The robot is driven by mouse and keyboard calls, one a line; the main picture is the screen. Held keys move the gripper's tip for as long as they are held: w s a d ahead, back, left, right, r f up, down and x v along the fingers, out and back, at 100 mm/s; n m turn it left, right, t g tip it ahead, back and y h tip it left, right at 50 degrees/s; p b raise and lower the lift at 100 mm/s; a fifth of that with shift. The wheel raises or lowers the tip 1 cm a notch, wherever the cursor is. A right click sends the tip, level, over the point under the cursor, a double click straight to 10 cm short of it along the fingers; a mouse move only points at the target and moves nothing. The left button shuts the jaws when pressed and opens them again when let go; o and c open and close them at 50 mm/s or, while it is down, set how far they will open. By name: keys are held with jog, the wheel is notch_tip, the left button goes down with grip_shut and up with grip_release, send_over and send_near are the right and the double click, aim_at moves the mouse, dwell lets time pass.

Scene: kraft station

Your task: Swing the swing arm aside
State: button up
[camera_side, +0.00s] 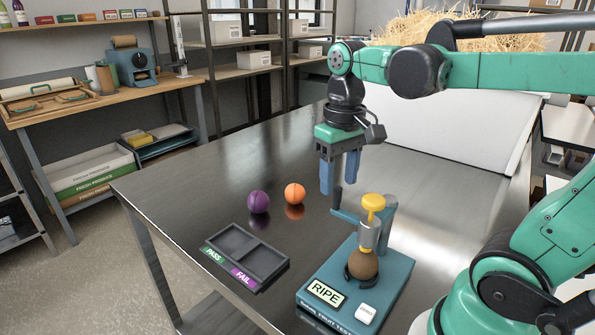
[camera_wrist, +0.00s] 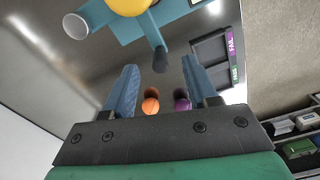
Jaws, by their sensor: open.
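The blue fruit tester (camera_side: 395,285) stands on the steel table with a RIPE label on its front. Its blue swing arm (camera_side: 352,215) reaches left from a post (camera_side: 388,218) and carries a yellow-topped plunger (camera_side: 373,203) over a brown fruit (camera_side: 362,265) in a dark cradle. A dark upright handle (camera_side: 337,199) stands at the arm's free end. My gripper (camera_side: 340,184) is open and empty, fingers down, close above the handle. In the wrist view the handle (camera_wrist: 160,58) appears between the tips of my gripper (camera_wrist: 158,66); contact cannot be told.
A purple ball (camera_side: 258,201) and an orange ball (camera_side: 294,193) sit on the table (camera_side: 180,185) left of my gripper. A dark two-compartment tray (camera_side: 240,250), marked PASS and FAIL, lies left of the tester.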

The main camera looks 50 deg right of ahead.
jog(key=shift+f, duration=1.3)
grip_shut()
dwell(0.5)
